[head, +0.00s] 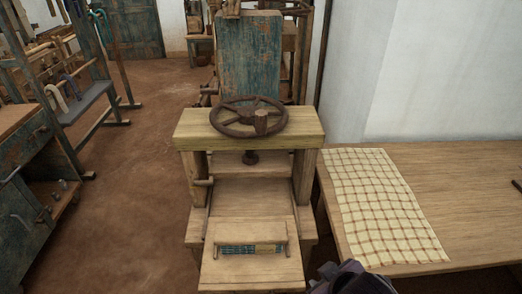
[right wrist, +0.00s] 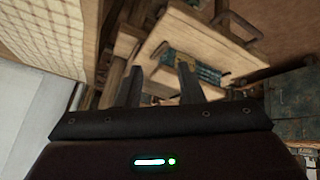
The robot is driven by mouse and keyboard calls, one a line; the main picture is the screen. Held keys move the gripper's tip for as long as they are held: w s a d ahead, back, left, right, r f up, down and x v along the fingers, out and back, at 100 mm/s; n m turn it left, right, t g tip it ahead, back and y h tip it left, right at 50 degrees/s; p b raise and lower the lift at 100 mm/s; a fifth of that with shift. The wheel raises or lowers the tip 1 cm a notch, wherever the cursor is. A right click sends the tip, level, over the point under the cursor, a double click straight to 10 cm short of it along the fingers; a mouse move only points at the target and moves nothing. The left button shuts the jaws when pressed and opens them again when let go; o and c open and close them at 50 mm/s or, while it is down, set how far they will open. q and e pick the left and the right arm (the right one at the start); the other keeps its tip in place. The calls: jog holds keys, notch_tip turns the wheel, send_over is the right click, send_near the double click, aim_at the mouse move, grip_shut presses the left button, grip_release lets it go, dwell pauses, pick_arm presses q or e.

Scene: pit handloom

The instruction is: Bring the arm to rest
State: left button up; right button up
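My right gripper (right wrist: 160,70) shows in the right wrist view with its two dark fingers apart and nothing held between them. Beyond the fingertips is a wooden board (right wrist: 178,45) with a blue-green and tan woven strip (right wrist: 205,70). In the head view, a dark part of my right arm (head: 348,280) shows at the bottom edge, right of the board (head: 225,272). The strip (head: 250,249) lies across that board, below a wooden bar. My left gripper is in neither view.
A wooden press (head: 250,140) with a rusty handwheel (head: 225,117) stands in the middle. Right of it, a table (head: 460,190) bears a checked cloth (head: 385,205). A blue-green cabinet (head: 20,225) and rack (head: 85,100) stand left. The earthen floor between is clear.

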jog(key=s+d+f+m+g+h, duration=0.1)
jog(key=s+d+m+g, duration=0.2)
jog(key=s+d+m, duration=0.3)
notch_tip(320, 180, down, 31)
jog(key=s+n+g, duration=0.1)
jog(key=s+g, duration=0.1)
jog(key=s, duration=0.1)
jog(key=s+d+f, duration=0.3)
jog(key=s+f, duration=1.4)
jog(key=s, duration=0.2)
jog(key=shift+f+g, duration=0.3)
jog(key=shift+g, duration=0.1)
